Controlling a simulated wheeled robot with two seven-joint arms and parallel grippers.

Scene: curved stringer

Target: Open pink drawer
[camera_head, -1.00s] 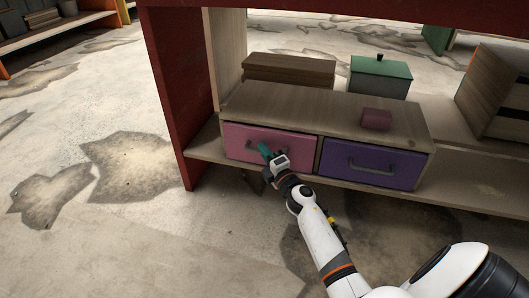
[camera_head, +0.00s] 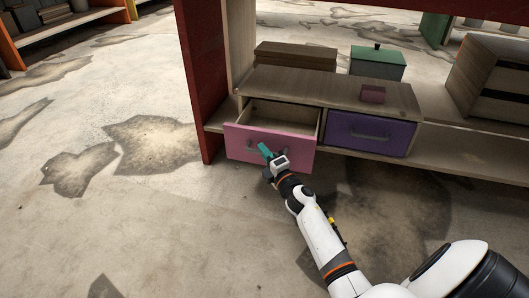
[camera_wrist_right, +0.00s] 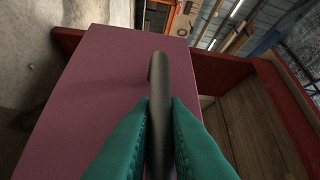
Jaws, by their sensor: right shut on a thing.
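The pink drawer (camera_head: 243,143) is pulled out of the wooden drawer unit in the head view, and its bare inside shows. Its pink front also fills much of the right wrist view (camera_wrist_right: 90,95). My right gripper (camera_head: 266,152) is at the drawer front. In the right wrist view its green fingers (camera_wrist_right: 160,125) are shut on the dark bar handle (camera_wrist_right: 158,75), one on each side. The part of the handle behind the gripper is hidden in the head view. My left gripper is not in view.
A shut purple drawer (camera_head: 350,138) sits right of the pink one. A green lidded box (camera_head: 378,64) and a wooden box (camera_head: 295,56) stand behind. A red shelf upright (camera_head: 203,80) is at left. The floor in front is open.

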